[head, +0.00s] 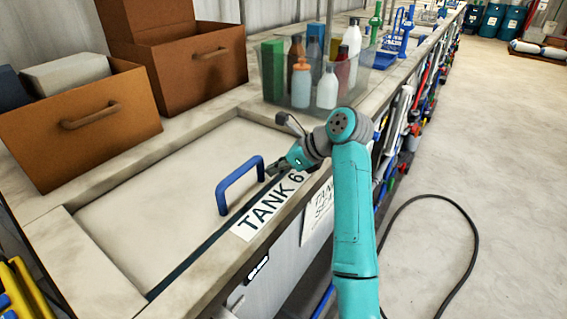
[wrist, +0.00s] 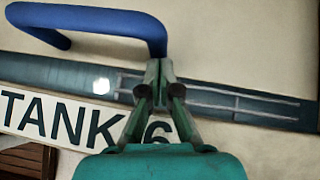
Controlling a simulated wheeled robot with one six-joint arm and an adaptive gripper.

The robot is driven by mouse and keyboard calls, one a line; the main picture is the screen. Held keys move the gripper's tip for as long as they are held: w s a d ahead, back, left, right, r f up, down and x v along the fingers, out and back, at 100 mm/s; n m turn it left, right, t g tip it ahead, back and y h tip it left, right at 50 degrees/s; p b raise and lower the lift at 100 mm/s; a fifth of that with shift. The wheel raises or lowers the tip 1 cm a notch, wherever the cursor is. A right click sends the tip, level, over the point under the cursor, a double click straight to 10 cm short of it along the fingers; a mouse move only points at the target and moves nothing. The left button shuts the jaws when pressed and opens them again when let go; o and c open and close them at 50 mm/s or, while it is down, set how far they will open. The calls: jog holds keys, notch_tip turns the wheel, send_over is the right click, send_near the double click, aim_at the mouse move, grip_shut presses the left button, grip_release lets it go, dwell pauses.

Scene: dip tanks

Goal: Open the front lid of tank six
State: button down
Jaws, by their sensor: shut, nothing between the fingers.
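The tank six lid (head: 150,215) is a pale flat panel set in the bench top, lying closed. A blue U-shaped handle (head: 237,182) stands up from it near its front edge. A white label reading TANK 6 (head: 262,212) lies in front of the handle. My gripper (head: 272,171) is just right of the handle's right end. In the wrist view the blue handle (wrist: 95,20) runs across the upper left, and my shut fingers (wrist: 158,68) are empty, at or very near its right end. I cannot tell whether they touch it.
Two brown boxes (head: 85,125) (head: 198,70) with handles stand behind the lid. A clear bin (head: 340,90) of bottles stands beyond it. Tools hang along the bench's front side. A dark cable (head: 470,230) lies on the open floor at right.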

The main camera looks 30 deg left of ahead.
jog(key=shift+a+f, duration=0.15)
jog(key=shift+a, duration=0.05)
